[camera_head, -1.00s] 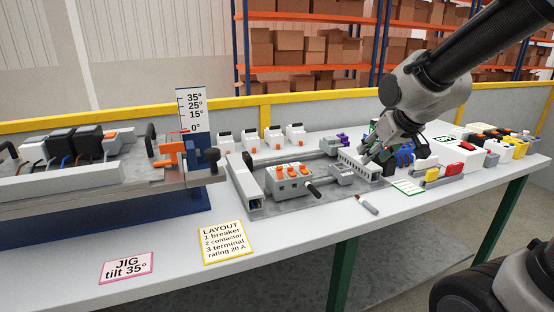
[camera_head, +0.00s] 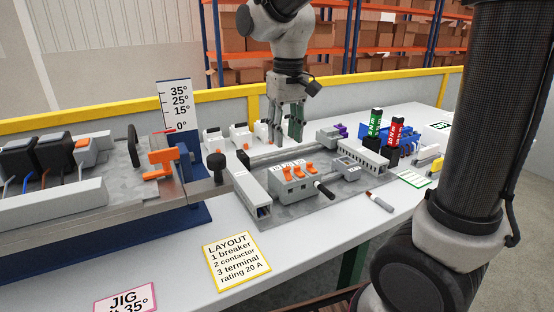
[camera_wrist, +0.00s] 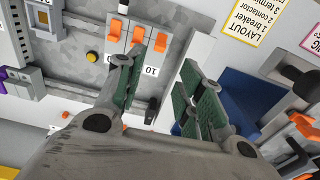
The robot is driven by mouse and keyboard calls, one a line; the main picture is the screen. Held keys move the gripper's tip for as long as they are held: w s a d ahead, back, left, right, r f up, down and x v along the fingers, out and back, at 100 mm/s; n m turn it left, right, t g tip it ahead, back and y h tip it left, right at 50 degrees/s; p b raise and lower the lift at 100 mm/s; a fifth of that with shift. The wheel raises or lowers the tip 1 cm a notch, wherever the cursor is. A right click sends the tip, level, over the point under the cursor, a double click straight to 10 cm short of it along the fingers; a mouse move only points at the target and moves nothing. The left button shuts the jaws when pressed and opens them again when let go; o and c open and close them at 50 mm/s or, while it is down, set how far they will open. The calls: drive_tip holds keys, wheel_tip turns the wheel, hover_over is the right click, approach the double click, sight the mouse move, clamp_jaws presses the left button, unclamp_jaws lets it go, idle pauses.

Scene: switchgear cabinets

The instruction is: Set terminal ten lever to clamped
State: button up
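The terminal block (camera_head: 292,186) is grey with three orange levers, standing on a grey plate; it also shows in the wrist view, upside down, with a "10" label (camera_wrist: 150,71). The lever in line with that label (camera_wrist: 161,42) is the rightmost of the row there; its exact angle is hard to tell. In the head view the leftmost lever (camera_head: 283,171) seems to be the same one. My gripper (camera_head: 289,138) points down behind the block, apart from it. In the wrist view my gripper (camera_wrist: 160,100) is open and empty, its green-padded fingers beyond the label edge of the block.
A grey slotted duct (camera_head: 252,193) stands left of the block, and another (camera_head: 362,156) to the right. White units with black and orange tops (camera_head: 239,134) stand at the back. A tilting jig (camera_head: 60,215) with a black knob is at left.

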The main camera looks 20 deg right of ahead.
sight(288, 167)
drive_tip(key=shift+s+d, duration=0.15)
drive_tip(key=shift+s, duration=0.2)
drive_tip(key=shift+s+f, duration=0.1)
drive_tip(key=shift+f, duration=0.2)
wheel_tip(288, 167, down, 7)
drive_tip(key=shift+f, duration=0.15)
clamp_jaws()
